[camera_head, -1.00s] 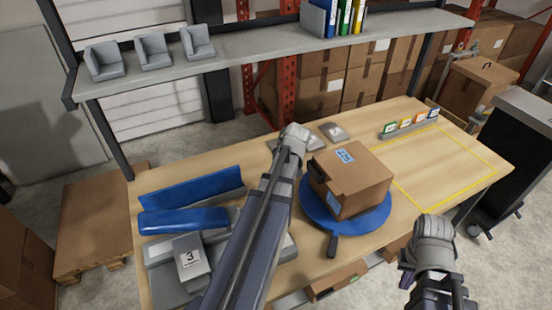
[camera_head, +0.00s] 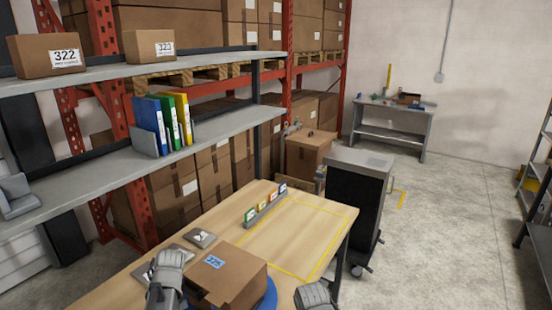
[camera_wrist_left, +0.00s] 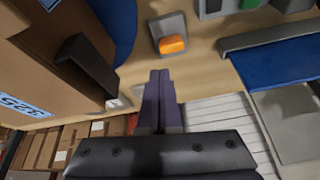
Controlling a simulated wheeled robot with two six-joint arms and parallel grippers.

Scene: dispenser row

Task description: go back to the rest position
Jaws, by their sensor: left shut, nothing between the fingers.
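My left gripper (camera_wrist_left: 160,78) shows in the left wrist view, its two fingers together with nothing between them. It is beside a cardboard box (camera_wrist_left: 50,65), which fills the left of that view. In the head view, the grey top of my left arm (camera_head: 166,278) stands just left of this box (camera_head: 228,278), and the left fingers are hidden there. A grey part of my right arm (camera_head: 315,297) shows at the bottom edge, right of the box; the right gripper's fingers are not visible.
The box rests on a blue round plate (camera_head: 269,296) on the wooden table (camera_head: 262,228). The yellow-outlined area behind is clear. A card rack (camera_head: 265,206) stands beside it, a shelf (camera_head: 215,127) runs above left, and a black cabinet (camera_head: 355,205) stands beyond. An orange object (camera_wrist_left: 173,43) sits near my left fingers.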

